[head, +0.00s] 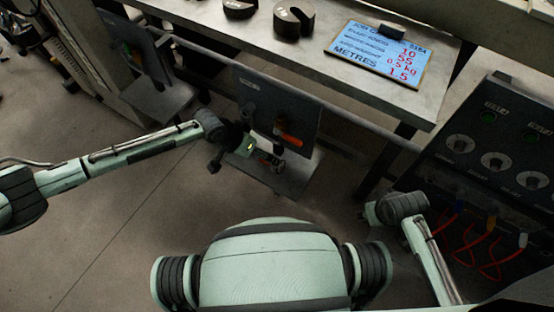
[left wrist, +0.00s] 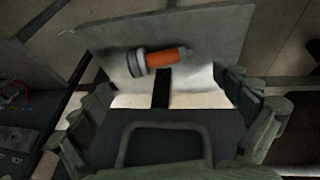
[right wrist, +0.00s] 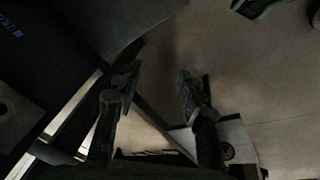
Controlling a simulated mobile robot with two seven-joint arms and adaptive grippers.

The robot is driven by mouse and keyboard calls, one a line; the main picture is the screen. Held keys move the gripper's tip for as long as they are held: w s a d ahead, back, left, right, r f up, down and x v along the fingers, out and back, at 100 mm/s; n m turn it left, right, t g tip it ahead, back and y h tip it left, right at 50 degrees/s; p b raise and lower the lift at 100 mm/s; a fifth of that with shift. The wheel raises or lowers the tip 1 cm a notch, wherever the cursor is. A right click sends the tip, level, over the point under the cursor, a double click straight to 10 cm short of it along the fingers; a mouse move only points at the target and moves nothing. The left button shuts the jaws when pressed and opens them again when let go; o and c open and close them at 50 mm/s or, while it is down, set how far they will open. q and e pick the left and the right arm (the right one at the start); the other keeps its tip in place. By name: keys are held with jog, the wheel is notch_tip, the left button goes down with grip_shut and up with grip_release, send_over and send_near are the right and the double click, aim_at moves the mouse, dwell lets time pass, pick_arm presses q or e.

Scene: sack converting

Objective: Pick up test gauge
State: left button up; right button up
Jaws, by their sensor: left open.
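The test gauge appears to be the orange-handled piece with a dark ringed head (left wrist: 160,61), seen against a grey plate (left wrist: 215,38) in the left wrist view. In the head view its orange part (head: 289,136) shows in front of a dark panel. My left gripper (head: 264,153) is beside it, open, and partly covers that area. In the left wrist view the open fingers (left wrist: 172,100) stand apart, with the gauge beyond them and not between them. My right gripper (right wrist: 158,88) is open and empty, above the floor.
A workbench (head: 310,62) runs across the back with dark slotted weights (head: 294,20) and a blue job board (head: 378,54). A control panel (head: 490,150) with dials and red cables stands at right. A lower shelf (head: 275,178) lies below the dark panel. Floor at left is open.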

aim_at(267, 163)
pick_arm(q)
jog(key=b+x, duration=0.1)
jog(key=x, duration=0.5)
jog(key=shift+d+f, duration=0.1)
jog(key=shift+f, duration=0.1)
pick_arm(e)
jog(key=r, duration=0.3)
jog(key=shift+s+d+r, duration=0.15)
jog(key=shift+d+r, duration=0.05)
jog(key=shift+d, duration=0.05)
pick_arm(q)
jog(key=shift+c, duration=0.5)
jog(key=shift+s, duration=0.1)
jog(key=c, duration=0.9)
jog(key=shift+c, duration=0.9)
pick_arm(e)
jog(key=shift+a+f, duration=0.1)
jog(key=shift+a, duration=0.15)
pick_arm(q)
jog(key=shift+r, duration=0.1)
